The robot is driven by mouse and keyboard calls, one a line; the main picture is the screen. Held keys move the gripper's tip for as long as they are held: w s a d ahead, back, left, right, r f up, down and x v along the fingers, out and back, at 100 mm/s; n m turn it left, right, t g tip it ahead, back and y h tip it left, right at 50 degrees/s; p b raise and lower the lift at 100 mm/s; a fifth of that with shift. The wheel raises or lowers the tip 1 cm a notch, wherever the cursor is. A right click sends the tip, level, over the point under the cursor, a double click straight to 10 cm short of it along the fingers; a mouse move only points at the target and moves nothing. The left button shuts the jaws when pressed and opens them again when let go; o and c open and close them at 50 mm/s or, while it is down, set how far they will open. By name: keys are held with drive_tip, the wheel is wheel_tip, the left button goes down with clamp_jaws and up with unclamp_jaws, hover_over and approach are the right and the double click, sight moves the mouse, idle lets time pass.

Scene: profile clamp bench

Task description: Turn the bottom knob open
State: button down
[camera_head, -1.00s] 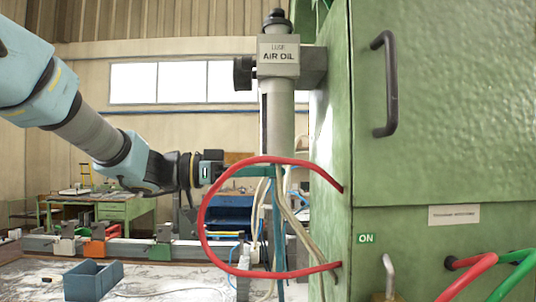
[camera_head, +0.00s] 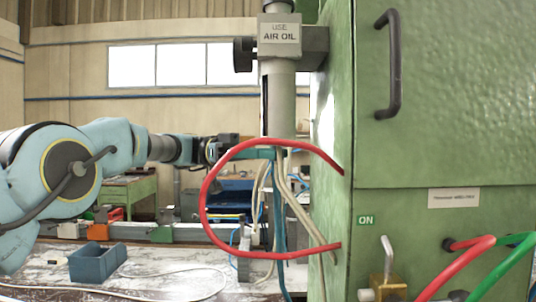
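A brass valve (camera_head: 389,288) with an upright metal lever (camera_head: 388,252) sits low on the green cabinet, below the green "ON" label (camera_head: 366,220). I cannot tell for sure which part is the bottom knob. My gripper (camera_head: 232,148) is left of the unit's column (camera_head: 278,100), near the top of the red hose loop, well away from the valve. Its fingers are too small and dark to read.
The green cabinet (camera_head: 440,100) with a black handle (camera_head: 393,62) fills the right. A red hose (camera_head: 207,200) loops out from its side, with pale and teal hoses hanging inside. A blue-grey bin (camera_head: 90,265) stands on the bench at lower left.

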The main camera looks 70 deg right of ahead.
drive_tip(key=shift+s+m+y, duration=0.1)
drive_tip(key=shift+m+y, duration=0.3)
drive_tip(key=shift+y, duration=0.2)
drive_tip(key=c, duration=0.6)
unclamp_jaws()
